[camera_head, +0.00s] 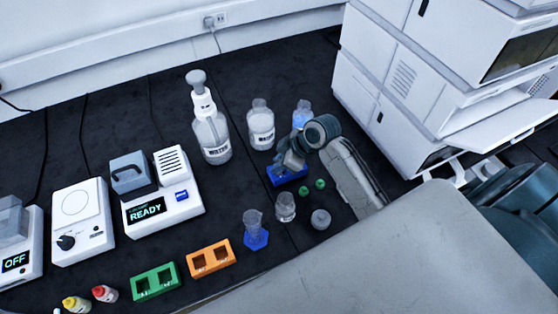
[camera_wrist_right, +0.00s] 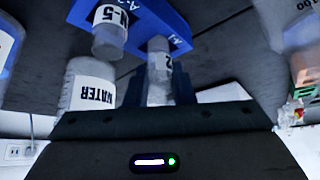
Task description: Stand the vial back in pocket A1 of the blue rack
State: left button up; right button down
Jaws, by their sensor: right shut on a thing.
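The blue rack (camera_head: 288,177) stands on the dark bench, largely under my right gripper (camera_head: 284,164) in the head view. In the right wrist view the rack (camera_wrist_right: 178,22) fills the top, with pocket marks A-1 and A-2. My right gripper (camera_wrist_right: 160,94) is shut on a clear vial (camera_wrist_right: 158,66) with a white label ending in 2. The vial's far end meets the rack beside the A-1 mark; I cannot tell how deep it sits. Another vial (camera_wrist_right: 109,32), labelled N-5, is at the rack near A-2. My left gripper is out of view.
A water bottle (camera_head: 260,126) and a blue-liquid bottle (camera_head: 301,115) stand behind the rack. Green caps (camera_head: 305,191), a jar (camera_head: 285,207) and a grey-lidded pot (camera_head: 320,219) are close in front. The white instrument stack (camera_head: 410,100) bounds the right side.

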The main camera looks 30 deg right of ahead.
jog(key=shift+f, duration=0.1)
dwell(0.3)
jog(key=shift+f, duration=0.45)
jog(key=c, duration=0.8)
grip_release()
jog(key=shift+o, duration=0.2)
notch_tip(320, 180, up, 7)
jog(key=p, duration=0.7)
jog(key=shift+r+p, duration=0.1)
jog(key=shift+p, duration=0.2)
